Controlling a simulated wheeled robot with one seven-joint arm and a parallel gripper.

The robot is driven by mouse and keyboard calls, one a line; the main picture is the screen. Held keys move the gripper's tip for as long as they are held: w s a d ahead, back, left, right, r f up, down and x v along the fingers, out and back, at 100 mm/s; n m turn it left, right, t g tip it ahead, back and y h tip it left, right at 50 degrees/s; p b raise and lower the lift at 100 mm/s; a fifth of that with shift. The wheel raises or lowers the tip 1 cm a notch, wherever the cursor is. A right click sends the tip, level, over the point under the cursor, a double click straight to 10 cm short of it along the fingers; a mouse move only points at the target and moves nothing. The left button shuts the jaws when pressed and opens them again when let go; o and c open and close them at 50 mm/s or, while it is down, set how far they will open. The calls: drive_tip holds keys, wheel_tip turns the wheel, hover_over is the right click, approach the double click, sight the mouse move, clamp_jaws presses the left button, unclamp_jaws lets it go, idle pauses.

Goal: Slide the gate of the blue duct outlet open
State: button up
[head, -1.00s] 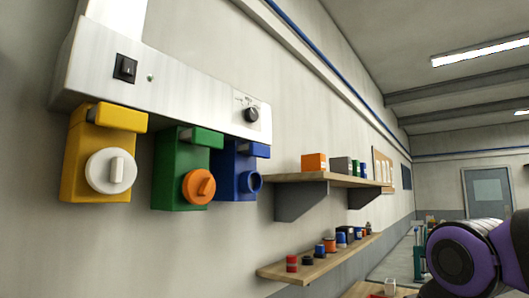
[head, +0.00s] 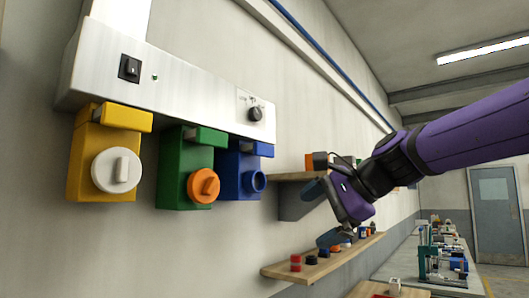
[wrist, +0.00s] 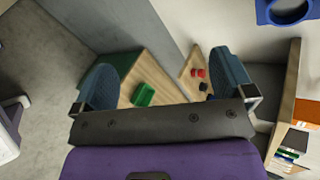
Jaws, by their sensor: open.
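The blue duct outlet (head: 236,172) hangs under the right end of the silver duct in the head view. It has a round open ring on its front and a blue gate tab (head: 259,149) at its top right. A blue ring (wrist: 286,15) of it shows at the top right of the wrist view, cut off by the edge. My gripper (head: 318,213) is open and empty, to the right of the blue outlet and apart from it. Its two blue-grey fingers are also spread in the wrist view (wrist: 163,82).
A green outlet (head: 176,166) with an orange cap and a yellow outlet (head: 84,160) with a white cap hang to the left. The silver duct (head: 190,95) runs above. An upper shelf (head: 290,177) and a lower shelf (head: 285,268) holding small items are near my gripper.

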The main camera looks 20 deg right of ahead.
drive_tip(key=w+r+m+t+y, duration=0.2)
drive_tip(key=w+r+m, duration=0.4)
drive_tip(key=w+r, duration=0.15)
drive_tip(key=m+t+y, duration=0.1)
drive_tip(key=m+t, duration=0.2)
drive_tip(key=m, duration=0.5)
approach(266, 150)
drive_tip(key=x, duration=1.1)
drive_tip(key=shift+d, duration=0.15)
drive_tip(key=c, duration=1)
drive_tip(key=v, duration=0.6)
drive_tip(key=shift+d+f, duration=0.1)
drive_tip(key=shift+f, duration=0.05)
